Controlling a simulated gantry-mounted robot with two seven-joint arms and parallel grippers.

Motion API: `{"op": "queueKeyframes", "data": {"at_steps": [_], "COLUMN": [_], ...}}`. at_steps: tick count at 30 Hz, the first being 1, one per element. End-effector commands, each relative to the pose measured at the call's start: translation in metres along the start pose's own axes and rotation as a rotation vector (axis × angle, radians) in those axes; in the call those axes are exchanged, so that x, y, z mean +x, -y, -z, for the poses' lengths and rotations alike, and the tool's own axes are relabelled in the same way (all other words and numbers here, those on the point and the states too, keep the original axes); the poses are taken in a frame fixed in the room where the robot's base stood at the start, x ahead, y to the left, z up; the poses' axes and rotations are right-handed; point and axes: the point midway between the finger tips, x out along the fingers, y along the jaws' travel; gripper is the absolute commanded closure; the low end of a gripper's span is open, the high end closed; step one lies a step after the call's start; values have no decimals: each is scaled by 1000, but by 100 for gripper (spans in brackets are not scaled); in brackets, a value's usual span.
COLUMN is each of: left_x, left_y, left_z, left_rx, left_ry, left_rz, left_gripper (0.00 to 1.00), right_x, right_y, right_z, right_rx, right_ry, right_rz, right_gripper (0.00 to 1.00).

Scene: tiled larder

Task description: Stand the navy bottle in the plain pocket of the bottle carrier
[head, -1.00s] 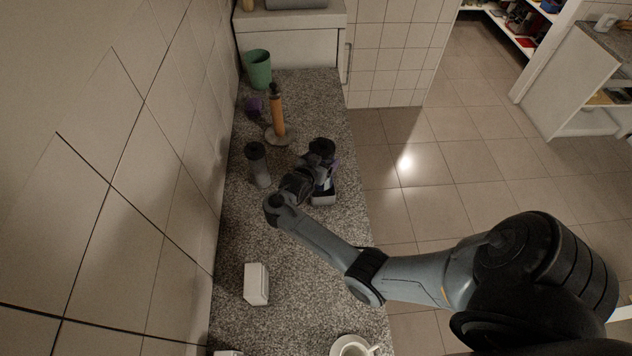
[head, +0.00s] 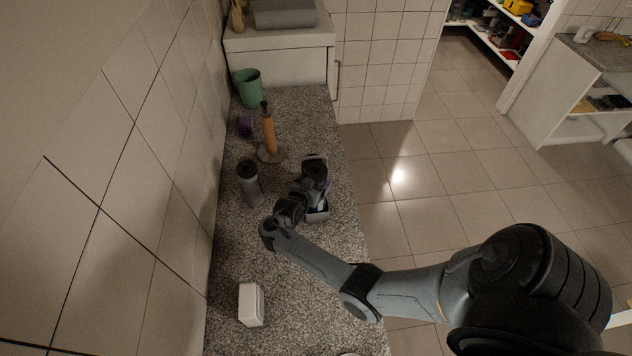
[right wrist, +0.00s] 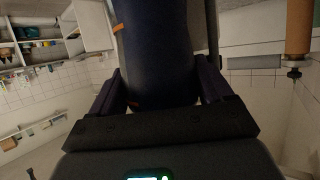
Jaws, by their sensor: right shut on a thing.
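The navy bottle (right wrist: 155,50), with small orange marks, fills the upper middle of the right wrist view. My right gripper (right wrist: 160,95) is shut on it, one purple finger on each side. In the head view my right gripper (head: 316,180) is over the counter, and it and the wrist hide most of the bottle. A pale-rimmed box (head: 318,213), apparently the bottle carrier, shows just below the gripper. Its pockets are mostly hidden, and I cannot tell whether the bottle is inside or above it. My left gripper is not in view.
A grey dark-topped tumbler (head: 250,185) stands left of the gripper. Behind are an orange upright post on a round base (head: 269,140), a purple item (head: 245,125) and a green cup (head: 247,88). A white box (head: 251,304) stands in front. The speckled counter (head: 300,285) between is clear.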

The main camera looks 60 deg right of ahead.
Motion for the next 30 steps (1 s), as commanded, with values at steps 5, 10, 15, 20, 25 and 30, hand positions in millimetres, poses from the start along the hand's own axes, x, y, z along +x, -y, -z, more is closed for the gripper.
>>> {"op": "queueKeyframes", "data": {"at_steps": [5, 10, 15, 20, 25, 30], "left_x": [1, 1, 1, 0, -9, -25], "left_y": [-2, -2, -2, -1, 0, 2], "left_z": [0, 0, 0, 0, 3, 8], "left_rx": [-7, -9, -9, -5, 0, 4], "left_ry": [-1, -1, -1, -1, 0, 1], "left_rz": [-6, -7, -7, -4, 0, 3], "left_gripper": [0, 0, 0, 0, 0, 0], "right_x": [1, 1, 1, 0, -4, -29], "right_y": [1, 0, 0, 0, 0, 1], "right_z": [-1, -2, -2, -1, 10, 14], "right_rx": [1, 0, 0, 0, 0, -1], "right_ry": [-2, 0, 0, 0, -1, 2], "right_rz": [1, 0, 1, 0, 0, 2], "right_gripper": [88, 10, 10, 10, 10, 10]}}
